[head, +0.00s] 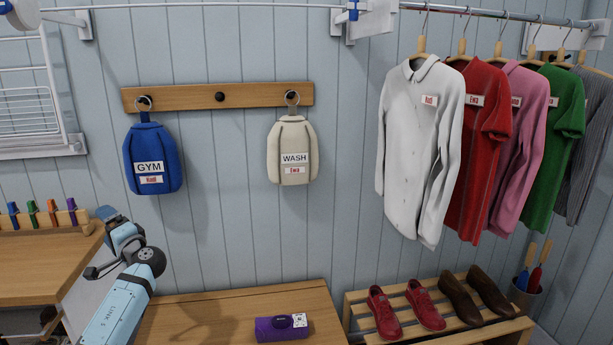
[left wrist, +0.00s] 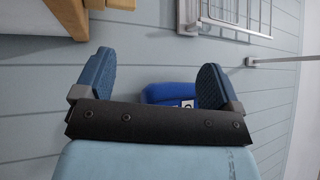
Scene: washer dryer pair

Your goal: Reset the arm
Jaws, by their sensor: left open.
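My left arm (head: 122,300) comes up from the bottom left in the head view. My left gripper (head: 108,218) is at its upper end, below and left of the blue GYM bag (head: 153,168), which hangs on a wall peg. In the left wrist view my left gripper (left wrist: 155,76) has its two blue fingers wide apart with nothing held between them. Part of the blue GYM bag (left wrist: 168,92) shows beyond the gripper's black palm edge, apart from the fingers. My right gripper is not in view.
A cream WASH bag (head: 292,150) hangs on the wooden peg rail (head: 190,97). A bench (head: 215,308) carries a purple item (head: 272,330). Shirts (head: 415,150) hang at right above a shoe rack (head: 352,305). A wooden counter (head: 40,265) and drying rack (head: 35,105) are at left.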

